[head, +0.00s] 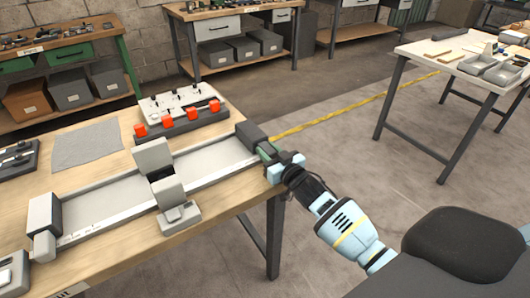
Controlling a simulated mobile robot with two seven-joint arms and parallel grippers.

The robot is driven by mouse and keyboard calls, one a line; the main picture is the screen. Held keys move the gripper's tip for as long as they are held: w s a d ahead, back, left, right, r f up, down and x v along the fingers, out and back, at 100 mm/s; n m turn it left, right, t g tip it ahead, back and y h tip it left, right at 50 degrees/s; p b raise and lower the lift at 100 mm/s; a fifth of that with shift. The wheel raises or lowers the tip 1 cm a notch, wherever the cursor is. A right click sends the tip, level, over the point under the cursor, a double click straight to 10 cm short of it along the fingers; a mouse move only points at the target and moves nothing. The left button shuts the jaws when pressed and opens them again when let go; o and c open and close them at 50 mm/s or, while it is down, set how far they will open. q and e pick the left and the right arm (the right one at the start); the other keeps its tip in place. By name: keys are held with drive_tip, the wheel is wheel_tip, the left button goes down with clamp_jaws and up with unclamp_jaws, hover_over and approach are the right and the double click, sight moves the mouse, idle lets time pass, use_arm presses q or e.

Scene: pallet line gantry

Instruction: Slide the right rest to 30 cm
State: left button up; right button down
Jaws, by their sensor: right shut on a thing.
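A long pale grey rail (105,207) lies along the wooden table. A dark grey block sits at its right end; I take it to be the right rest (249,135). A grey upright carriage (157,165) stands across the middle of the rail. Scale marks cannot be read. My left gripper is not in view.
A dark base with red knobs (181,122) and a white panel (176,99) stand behind the rail. A grey mat (87,143) lies at the back left. A light grey block (45,212) closes the rail's left end. The floor beyond the table's right edge is clear.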

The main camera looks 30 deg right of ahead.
drive_tip(key=c, duration=1)
unclamp_jaws()
drive_tip(key=shift+c, duration=0.2)
drive_tip(key=shift+s+d, duration=0.1)
drive_tip(key=shift+s, duration=3.85)
